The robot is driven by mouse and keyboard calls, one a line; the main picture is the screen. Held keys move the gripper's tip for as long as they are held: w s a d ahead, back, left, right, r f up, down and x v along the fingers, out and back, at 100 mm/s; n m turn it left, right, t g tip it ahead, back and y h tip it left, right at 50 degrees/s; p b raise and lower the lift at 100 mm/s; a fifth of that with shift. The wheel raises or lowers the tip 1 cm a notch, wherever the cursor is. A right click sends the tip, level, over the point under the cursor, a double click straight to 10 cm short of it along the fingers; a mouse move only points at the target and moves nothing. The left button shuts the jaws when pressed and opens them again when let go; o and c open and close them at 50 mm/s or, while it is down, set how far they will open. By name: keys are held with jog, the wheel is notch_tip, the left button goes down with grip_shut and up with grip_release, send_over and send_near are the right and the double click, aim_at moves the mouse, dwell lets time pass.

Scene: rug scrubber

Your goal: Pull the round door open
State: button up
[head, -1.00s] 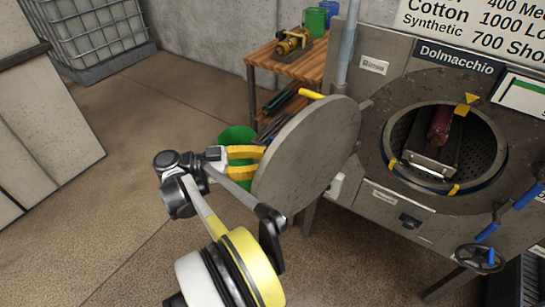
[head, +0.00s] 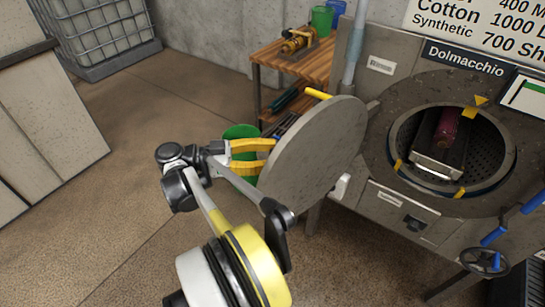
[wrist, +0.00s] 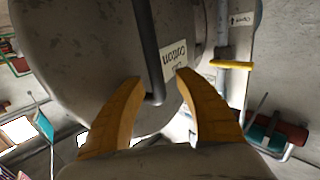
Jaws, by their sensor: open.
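The round door (head: 318,155) is a thick grey disc, swung well out from the machine's round opening (head: 495,150). My gripper (head: 272,155) is at the door's left, outer face, with its yellow fingers open. In the wrist view, the door (wrist: 95,60) fills the upper left and middle. A dark bar handle (wrist: 145,50) on it ends between my open fingertips (wrist: 160,77). The fingers are spread to either side of it, and I cannot tell whether they touch it. The head view hides the handle behind the door.
The drum holds a dark red roll (head: 446,126) on a tray. A wooden shelf table (head: 300,62) stands behind the door, with a green bucket (head: 240,135) below. A handwheel (head: 484,261) is at the lower right.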

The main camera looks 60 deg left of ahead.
jog(key=r, duration=0.6)
jog(key=d+r, duration=0.1)
jog(key=r, duration=0.2)
jog(key=shift+r, duration=0.15)
jog(key=shift+a+f, duration=0.2)
jog(key=shift+a, duration=0.3)
jog(key=shift+d, duration=0.2)
jog(key=shift+a, duration=0.1)
jog(key=shift+s, duration=0.15)
